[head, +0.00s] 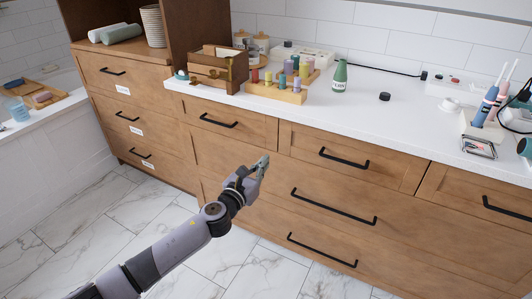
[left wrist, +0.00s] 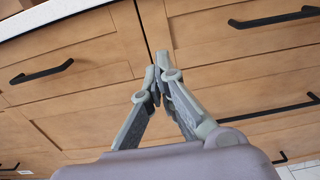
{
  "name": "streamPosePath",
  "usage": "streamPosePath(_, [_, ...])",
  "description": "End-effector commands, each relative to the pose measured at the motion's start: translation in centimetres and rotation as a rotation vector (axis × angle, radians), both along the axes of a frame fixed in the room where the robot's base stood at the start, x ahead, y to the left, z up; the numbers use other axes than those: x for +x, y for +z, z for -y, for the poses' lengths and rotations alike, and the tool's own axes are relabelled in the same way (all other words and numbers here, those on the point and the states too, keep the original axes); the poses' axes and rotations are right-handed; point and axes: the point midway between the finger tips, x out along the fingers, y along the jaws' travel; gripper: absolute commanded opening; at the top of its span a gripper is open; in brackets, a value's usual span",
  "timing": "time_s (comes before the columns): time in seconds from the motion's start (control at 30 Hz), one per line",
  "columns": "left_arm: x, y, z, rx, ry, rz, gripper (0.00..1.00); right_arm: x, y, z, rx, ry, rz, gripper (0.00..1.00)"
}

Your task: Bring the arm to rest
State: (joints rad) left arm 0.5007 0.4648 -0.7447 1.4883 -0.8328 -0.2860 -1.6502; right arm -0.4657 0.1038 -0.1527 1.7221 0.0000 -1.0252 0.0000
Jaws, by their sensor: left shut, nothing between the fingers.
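My left gripper (head: 262,163) is in front of the wooden drawer cabinet (head: 245,155), below the white counter. The left wrist view shows the gripper (left wrist: 158,74) with its fingertips together and nothing between them. Drawer fronts with black handles lie behind it, and all the drawers look closed. The left arm reaches in from the lower left of the head view, over the floor. My right gripper is in neither view.
The white counter (head: 415,128) holds a wooden box (head: 215,70), a rack of colored bottles (head: 275,92), a green bottle (head: 339,76) and a toothbrush stand (head: 480,127). A bathtub (head: 50,150) stands at left. The marble floor (head: 110,215) in front is clear.

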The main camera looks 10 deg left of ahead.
Motion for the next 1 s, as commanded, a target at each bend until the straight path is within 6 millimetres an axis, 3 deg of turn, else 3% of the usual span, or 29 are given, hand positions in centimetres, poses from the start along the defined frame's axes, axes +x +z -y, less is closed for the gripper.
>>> streamPosePath(0.17, [-0.6, -0.8, -0.2, -0.054, 0.015, -0.031, 0.00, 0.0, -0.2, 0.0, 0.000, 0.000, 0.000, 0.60])
streamPosePath(0.27, [-1.8, -3.7, -1.0, -0.248, 0.081, -0.143, 0.00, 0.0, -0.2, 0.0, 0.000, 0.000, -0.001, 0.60])
streamPosePath(0.37, [-4.6, -8.9, -2.5, -0.595, 0.224, -0.329, 0.00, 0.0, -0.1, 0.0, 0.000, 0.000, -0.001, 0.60])
streamPosePath(0.5, [-10.6, -17.5, -5.1, -1.130, 0.522, -0.580, 0.00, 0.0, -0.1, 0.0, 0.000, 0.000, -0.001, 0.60])
streamPosePath(0.57, [-13.7, -20.8, -5.9, -1.332, 0.662, -0.658, 0.00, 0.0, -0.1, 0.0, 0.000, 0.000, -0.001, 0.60])
streamPosePath(0.7, [-21.7, -27.6, -7.3, -1.744, 1.019, -0.769, 0.00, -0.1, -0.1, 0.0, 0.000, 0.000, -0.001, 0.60])
streamPosePath(0.83, [-28.8, -32.0, -7.8, -2.029, 1.338, -0.786, 0.00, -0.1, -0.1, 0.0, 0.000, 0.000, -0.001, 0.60])
streamPosePath(1.0, [-36.6, -35.3, -7.9, -2.273, 1.698, -0.722, 0.00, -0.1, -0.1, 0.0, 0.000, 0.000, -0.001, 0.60])
